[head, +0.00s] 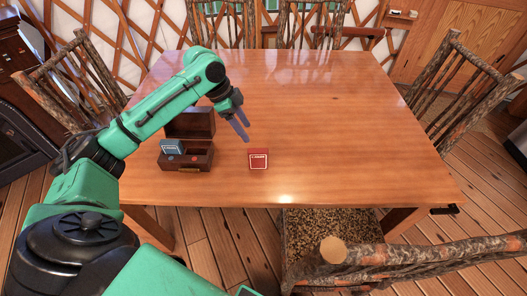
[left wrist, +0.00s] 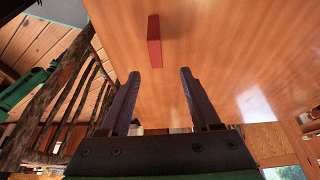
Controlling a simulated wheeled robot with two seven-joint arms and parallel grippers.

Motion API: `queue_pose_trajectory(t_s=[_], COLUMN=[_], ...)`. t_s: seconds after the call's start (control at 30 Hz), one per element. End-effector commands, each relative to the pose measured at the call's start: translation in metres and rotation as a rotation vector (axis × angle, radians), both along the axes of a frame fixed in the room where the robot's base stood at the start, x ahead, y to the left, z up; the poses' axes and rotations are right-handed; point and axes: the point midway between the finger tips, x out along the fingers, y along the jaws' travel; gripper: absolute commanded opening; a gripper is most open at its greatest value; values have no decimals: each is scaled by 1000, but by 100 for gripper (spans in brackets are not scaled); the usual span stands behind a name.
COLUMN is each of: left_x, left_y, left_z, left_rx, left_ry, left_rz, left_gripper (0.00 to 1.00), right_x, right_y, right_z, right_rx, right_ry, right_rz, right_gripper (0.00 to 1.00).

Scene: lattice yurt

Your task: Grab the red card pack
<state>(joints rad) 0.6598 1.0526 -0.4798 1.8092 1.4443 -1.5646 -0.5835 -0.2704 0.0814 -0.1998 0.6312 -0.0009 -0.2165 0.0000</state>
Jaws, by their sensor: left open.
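The red card pack (head: 258,159) stands on the wooden table near its front edge, with a white label facing me in the head view. In the left wrist view the red card pack (left wrist: 154,41) shows as a narrow red block beyond the fingertips. My left gripper (head: 241,130) is open and empty, above and slightly left of the pack and apart from it. Its two fingers show spread in the left wrist view (left wrist: 159,74). My right gripper is not in view.
A dark wooden box (head: 190,166) with its lid raised stands left of the red pack and holds a blue card pack (head: 172,147). The table (head: 340,130) is clear to the right and back. Log chairs (head: 465,90) surround it.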

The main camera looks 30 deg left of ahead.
Motion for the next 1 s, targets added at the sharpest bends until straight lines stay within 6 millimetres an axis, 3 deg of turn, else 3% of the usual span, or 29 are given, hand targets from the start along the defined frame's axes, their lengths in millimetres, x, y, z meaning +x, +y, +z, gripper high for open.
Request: queue_pose_trajectory(t_s=[0.1,0.23,0.33,0.53,0.8,0.97,1.0], left_x=[5,10,11,17,19,18,18], left_y=[-12,-20,-24,-37,-40,-40,-40], left_z=[-29,-51,-62,-97,-105,-105,-105], left_rx=[-2,-1,-1,-1,2,1,1], left_ry=[4,1,1,2,-1,-2,-2], left_rz=[0,1,1,1,1,1,1], left_gripper=[64,64,64,64,64,3,0], right_x=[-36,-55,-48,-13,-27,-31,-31], right_y=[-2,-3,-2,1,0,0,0], right_z=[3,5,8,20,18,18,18], right_rx=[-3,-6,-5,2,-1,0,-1], right_ry=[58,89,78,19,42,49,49], right_rz=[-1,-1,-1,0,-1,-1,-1], right_gripper=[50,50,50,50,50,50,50])
